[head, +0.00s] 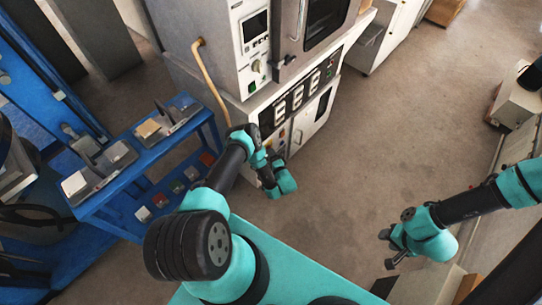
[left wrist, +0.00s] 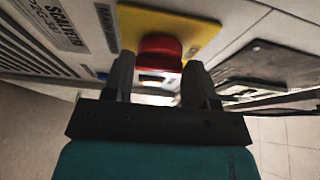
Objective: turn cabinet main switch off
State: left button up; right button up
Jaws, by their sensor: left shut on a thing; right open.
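The cabinet main switch is a red knob (left wrist: 160,52) on a yellow plate (left wrist: 200,30) in the left wrist view. My left gripper (left wrist: 158,78) has a dark finger on each side of the knob and is shut on it. In the head view my left gripper (head: 275,160) is at the lower front of the grey cabinet (head: 250,108); the switch is hard to make out there. My right gripper (head: 390,250) is open and empty, at the lower right, far from the cabinet.
A blue rack (head: 150,140) with trays and small tiles stands left of the cabinet. A teal surface (head: 290,265) lies at the bottom. A tan hose (head: 207,75) runs down the cabinet's side. The floor (head: 390,135) right of the cabinet is clear.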

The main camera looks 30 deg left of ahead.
pick_arm(q)
jog(key=o, duration=0.9)
jog(key=shift+o, duration=0.2)
jog(key=shift+d, duration=0.1)
